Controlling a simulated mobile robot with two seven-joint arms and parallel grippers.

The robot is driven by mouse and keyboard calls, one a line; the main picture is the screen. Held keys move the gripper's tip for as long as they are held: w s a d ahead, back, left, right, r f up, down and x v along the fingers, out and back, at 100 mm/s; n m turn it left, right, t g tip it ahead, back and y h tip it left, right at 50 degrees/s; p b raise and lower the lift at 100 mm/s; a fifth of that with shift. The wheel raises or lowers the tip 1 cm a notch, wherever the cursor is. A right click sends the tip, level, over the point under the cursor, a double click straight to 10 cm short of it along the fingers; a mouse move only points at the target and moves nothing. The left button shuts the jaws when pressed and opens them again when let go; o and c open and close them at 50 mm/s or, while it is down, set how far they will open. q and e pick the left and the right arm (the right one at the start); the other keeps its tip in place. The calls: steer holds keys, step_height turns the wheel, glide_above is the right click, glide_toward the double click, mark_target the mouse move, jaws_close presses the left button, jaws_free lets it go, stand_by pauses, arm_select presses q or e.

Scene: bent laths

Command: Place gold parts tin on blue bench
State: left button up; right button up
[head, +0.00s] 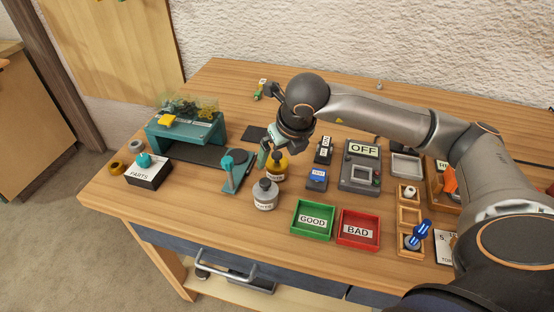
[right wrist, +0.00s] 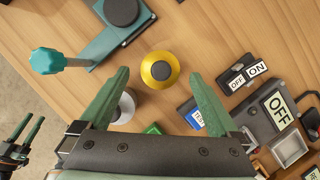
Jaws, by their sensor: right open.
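The gold parts tin (head: 277,166) is a squat yellow tin with a dark top and a pale label, standing upright on the wooden table. In the right wrist view the tin (right wrist: 160,70) sits between the spread fingertips. My right gripper (head: 274,150) is open just above and around it, with no grip on it. The blue bench appears to be the teal raised stand (head: 186,131) at the left back, with a yellow block and a clear-covered piece on top. My left gripper (right wrist: 22,135) seems to show at the lower left of the right wrist view; its jaw state is unclear.
A grey-white labelled tin (head: 265,195) stands close in front of the gold one. A teal fixture (head: 237,171) is left of it, a blue-labelled block (head: 317,179) right. Green (head: 313,220) and red (head: 358,230) trays lie in front. A PARTS box (head: 148,172) stands at left.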

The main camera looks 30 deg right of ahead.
steer(key=v, duration=0.8)
steer(key=shift+f, duration=0.15)
